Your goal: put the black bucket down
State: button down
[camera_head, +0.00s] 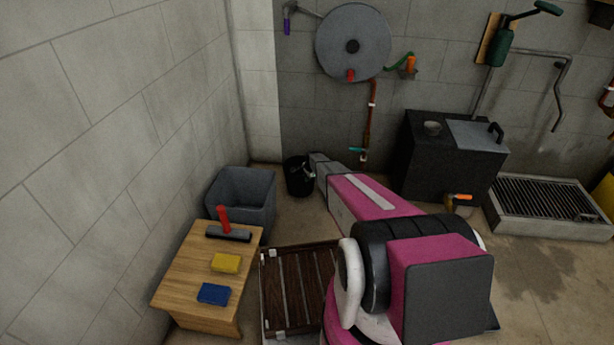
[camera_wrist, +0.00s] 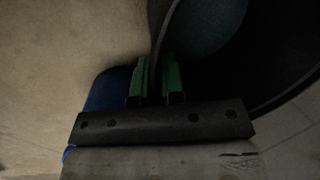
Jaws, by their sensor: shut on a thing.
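The black bucket (camera_head: 296,180) is upright near the back wall, to the right of the grey bin. My gripper (camera_head: 311,172) is at the right side of its rim. In the wrist view my gripper's green fingers (camera_wrist: 155,82) are shut on the bucket's thin rim, and the dark bucket (camera_wrist: 285,55) fills the right side. I cannot tell whether the bucket's base touches the floor.
A grey bin (camera_head: 240,195) stands left of the bucket. A wooden table (camera_head: 190,270) holds a red-handled brush (camera_head: 228,232), a yellow sponge (camera_head: 226,262) and a blue sponge (camera_head: 213,294). A dark slatted crate (camera_head: 300,285) is nearby. A black tank (camera_head: 445,160) stands right.

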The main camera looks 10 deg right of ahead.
jog(key=shift+w+f, duration=0.1)
jog(key=shift+f, duration=0.75)
jog(key=c, duration=1.2)
grip_release()
jog(key=shift+f, duration=0.1)
jog(key=v, duration=1.2)
jog(key=s+a+r+n, duration=0.1)
jog(key=s+r+n, duration=0.3)
jog(key=s+r, duration=0.5)
jog(key=s+a+r+n+g+h, duration=0.1)
jog(key=s+r+n, duration=0.4)
jog(key=s, duration=1.7)
jog(key=s+a+r+n+g, duration=0.1)
jog(key=s+r+n, duration=0.4)
jog(key=s+r, duration=0.9)
jog(key=shift+s+a+r+h, duration=0.2)
jog(key=shift+s+a, duration=0.15)
jog(key=shift+a, duration=0.05)
jog(key=shift+s+a+r+h, duration=0.2)
jog(key=shift+s+a, duration=0.1)
jog(key=shift+a, duration=0.1)
